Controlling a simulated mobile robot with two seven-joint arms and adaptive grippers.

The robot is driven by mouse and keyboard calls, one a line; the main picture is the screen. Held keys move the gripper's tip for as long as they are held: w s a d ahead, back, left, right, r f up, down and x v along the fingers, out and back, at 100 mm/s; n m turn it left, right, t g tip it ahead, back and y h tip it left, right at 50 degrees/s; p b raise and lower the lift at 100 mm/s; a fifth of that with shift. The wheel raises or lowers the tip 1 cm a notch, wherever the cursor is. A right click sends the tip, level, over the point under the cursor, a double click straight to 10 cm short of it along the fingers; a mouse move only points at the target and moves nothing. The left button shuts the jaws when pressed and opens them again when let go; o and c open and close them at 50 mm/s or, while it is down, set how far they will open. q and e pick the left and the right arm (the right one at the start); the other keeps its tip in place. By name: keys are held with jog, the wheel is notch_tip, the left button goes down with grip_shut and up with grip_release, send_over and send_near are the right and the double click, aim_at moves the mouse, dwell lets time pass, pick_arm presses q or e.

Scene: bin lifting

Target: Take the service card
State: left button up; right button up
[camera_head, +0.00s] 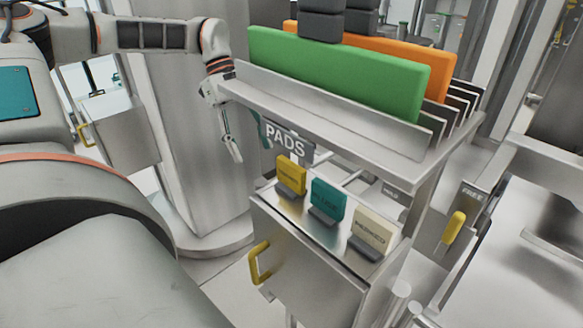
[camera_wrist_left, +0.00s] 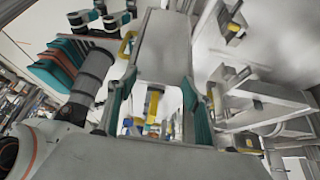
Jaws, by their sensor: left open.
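Three small cards stand in dark holders on top of a metal box: a yellow card (camera_head: 291,179), a teal card (camera_head: 328,199) and a cream card (camera_head: 373,231). Their print is too small to read surely, so I cannot tell which is the service card. My left gripper (camera_head: 244,136) is open and empty, to the upper left of the cards and apart from them, beside the rack's left end. In the left wrist view its two teal-padded fingers (camera_wrist_left: 157,112) stand wide apart with nothing held between them. My right gripper is not in view.
A metal rack (camera_head: 330,115) with a green pad (camera_head: 335,72) and an orange pad (camera_head: 390,60) overhangs behind the cards. A PADS sign (camera_head: 287,143) hangs close to my left gripper. The card box has a yellow handle (camera_head: 259,263). A yellow grip (camera_head: 454,227) stands at right.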

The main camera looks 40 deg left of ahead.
aim_at(290, 178)
pick_arm(q)
jog(key=d, duration=0.9)
jog(key=shift+s+d+r, duration=0.1)
jog(key=shift+s+d, duration=0.1)
jog(key=shift+d, duration=0.05)
jog(key=d, duration=0.1)
jog(key=d+f, duration=0.1)
jog(key=d, duration=0.1)
jog(key=shift+s+f, duration=0.15)
jog(key=shift+d+f+p, duration=0.25)
jog(key=shift+f+p, duration=0.05)
jog(key=shift+f, duration=0.35)
jog(key=c, duration=1.2)
